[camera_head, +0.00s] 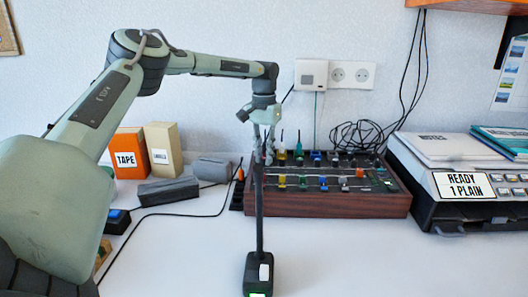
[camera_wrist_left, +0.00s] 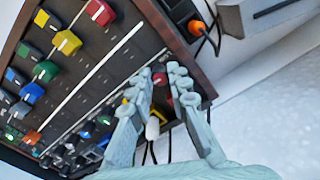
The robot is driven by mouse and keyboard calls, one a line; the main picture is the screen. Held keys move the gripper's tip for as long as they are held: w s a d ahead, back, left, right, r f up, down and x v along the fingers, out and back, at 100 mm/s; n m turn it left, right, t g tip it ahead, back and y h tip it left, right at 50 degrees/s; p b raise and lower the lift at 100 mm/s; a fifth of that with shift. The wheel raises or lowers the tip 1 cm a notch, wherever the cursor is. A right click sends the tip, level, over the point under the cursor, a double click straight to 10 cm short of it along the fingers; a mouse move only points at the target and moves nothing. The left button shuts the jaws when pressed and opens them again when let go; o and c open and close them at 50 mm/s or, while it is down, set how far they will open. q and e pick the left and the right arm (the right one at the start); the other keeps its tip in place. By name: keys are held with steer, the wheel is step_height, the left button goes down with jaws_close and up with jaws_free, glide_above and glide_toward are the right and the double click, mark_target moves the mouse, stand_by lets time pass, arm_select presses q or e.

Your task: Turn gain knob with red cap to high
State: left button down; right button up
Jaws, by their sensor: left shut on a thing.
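The mixer (camera_head: 330,206) with wooden sides stands on the table against the wall. In the left wrist view its panel (camera_wrist_left: 112,72) fills the left half, with coloured knobs and white lines. My left gripper (camera_head: 267,157) reaches down over the mixer's left end. In the wrist view its two fingers (camera_wrist_left: 159,76) are closed around a red-capped knob (camera_wrist_left: 160,79) near the panel's edge. The fingers cover part of this knob, and its pointer direction cannot be read. Another red-capped knob (camera_wrist_left: 101,12) is apart from the fingers. My right gripper is not in view.
A thin dark pole on a black base (camera_head: 258,274) stands before the mixer's left end. Cable plugs rise behind the mixer. An orange tape box (camera_head: 128,153) is left. A grey machine (camera_head: 450,190) is right. The front right tabletop is clear.

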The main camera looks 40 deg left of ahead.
mark_target(264, 158)
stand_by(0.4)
arm_select(q)
steer(key=c, duration=1.7)
jaws_free()
step_height(264, 158, up, 12)
